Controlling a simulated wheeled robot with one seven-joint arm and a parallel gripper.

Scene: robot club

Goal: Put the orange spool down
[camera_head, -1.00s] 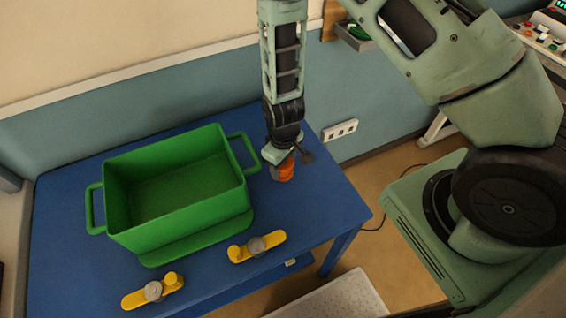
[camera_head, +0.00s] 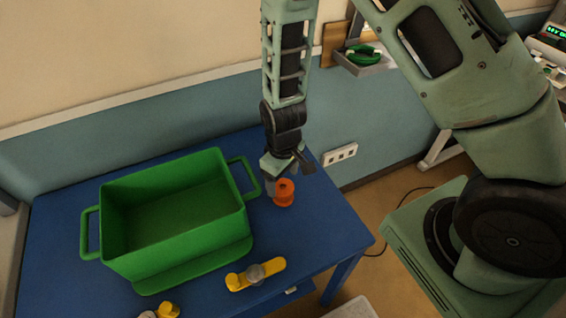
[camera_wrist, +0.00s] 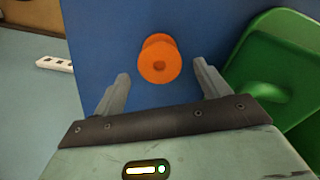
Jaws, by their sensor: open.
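The orange spool (camera_head: 284,193) stands on the blue table (camera_head: 318,222), to the right of the green crate. In the wrist view the spool (camera_wrist: 159,59) lies ahead of my gripper (camera_wrist: 162,82), beyond its fingertips and roughly midway between them. The two fingers are spread and apart from the spool. In the head view my gripper (camera_head: 275,180) is low beside the spool, with one finger partly hidden behind it.
The green crate (camera_head: 180,250) fills the table's middle and looks empty; its handle is close to my gripper. Yellow parts (camera_head: 255,274) lie near the front edge. A wall socket (camera_head: 340,155) is behind. Bare table lies right of the spool.

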